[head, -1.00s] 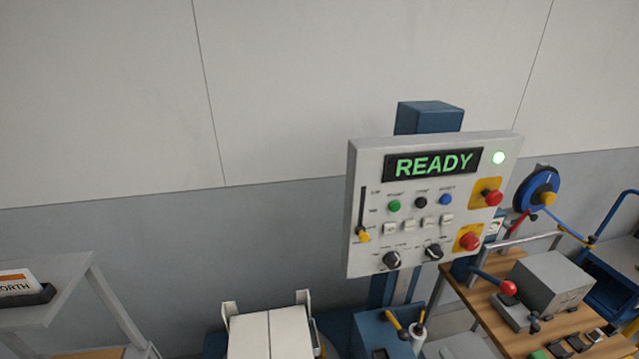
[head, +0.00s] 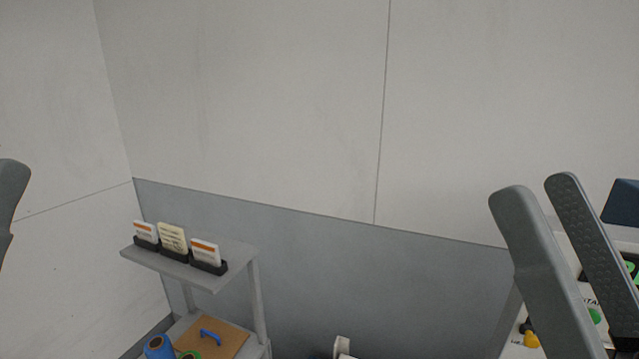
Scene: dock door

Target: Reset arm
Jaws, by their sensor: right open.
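My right gripper (head: 538,186) is in the lower right of the head view, with two grey fingers pointing up. Its fingers are apart, with nothing seen between the tips. It is in front of the white control panel (head: 516,347) and hides much of it. A yellow slider knob (head: 531,339), a green button (head: 595,315) and a bit of green display lettering show around the fingers. Only a grey part of my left gripper (head: 10,195) shows at the left edge, so its jaws cannot be judged.
A grey shelf stand (head: 225,283) at lower left holds several cards in black holders (head: 208,268). Below are a brown board (head: 225,345) with a blue handle and a blue round item (head: 158,347). A blue post (head: 622,203) is at right. The wall (head: 260,110) is bare.

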